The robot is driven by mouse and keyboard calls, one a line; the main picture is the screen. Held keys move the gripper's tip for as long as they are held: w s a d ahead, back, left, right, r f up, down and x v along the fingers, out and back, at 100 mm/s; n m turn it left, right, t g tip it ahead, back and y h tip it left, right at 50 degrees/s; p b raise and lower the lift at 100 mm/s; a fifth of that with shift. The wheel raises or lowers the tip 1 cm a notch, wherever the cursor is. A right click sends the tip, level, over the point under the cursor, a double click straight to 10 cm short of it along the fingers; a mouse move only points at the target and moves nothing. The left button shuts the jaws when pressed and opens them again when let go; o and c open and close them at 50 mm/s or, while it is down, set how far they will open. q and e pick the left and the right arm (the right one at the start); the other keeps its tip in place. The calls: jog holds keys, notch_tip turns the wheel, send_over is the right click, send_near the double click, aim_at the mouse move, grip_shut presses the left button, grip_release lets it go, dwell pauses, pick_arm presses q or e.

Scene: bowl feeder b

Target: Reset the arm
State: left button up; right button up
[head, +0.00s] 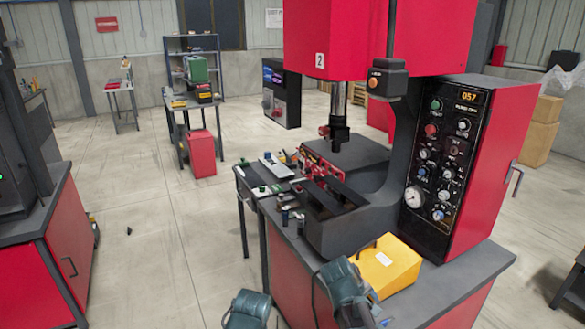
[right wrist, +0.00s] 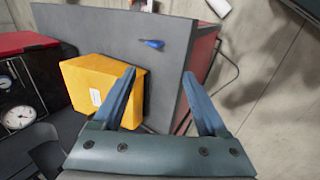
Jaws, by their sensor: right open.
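My right gripper (right wrist: 160,74) shows in the right wrist view with its two blue fingers spread apart and nothing between them. It hangs above the grey top of the machine's cabinet, and its left finger overlaps the yellow box (right wrist: 88,88) in the picture. I cannot tell the height of the fingers above the top. In the head view, teal parts of my arms show at the bottom middle, with no clear fingers. The yellow box (head: 388,262) sits on the cabinet top in front of the machine. My left gripper's fingers are not seen.
A red press machine (head: 325,45) with a control panel (head: 443,165) stands over the cabinet. A small blue item (right wrist: 152,43) lies on the cabinet top. A side table (head: 262,178) holds several small parts. A red cabinet (head: 72,232) stands at left; the floor between is mostly clear.

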jog(key=s+a+f+g+y, duration=0.1)
jog(key=s+a+y, duration=0.1)
jog(key=s+a, duration=0.4)
jog(key=s+a+f+g+y, duration=0.1)
jog(key=s+a, duration=0.5)
jog(key=a, duration=0.7)
jog(key=shift+s+a+f+m+g+y, duration=0.2)
jog(key=shift+a+f+m+g+y, duration=0.2)
jog(key=shift+y, duration=0.3)
jog(key=shift+f, duration=0.1)
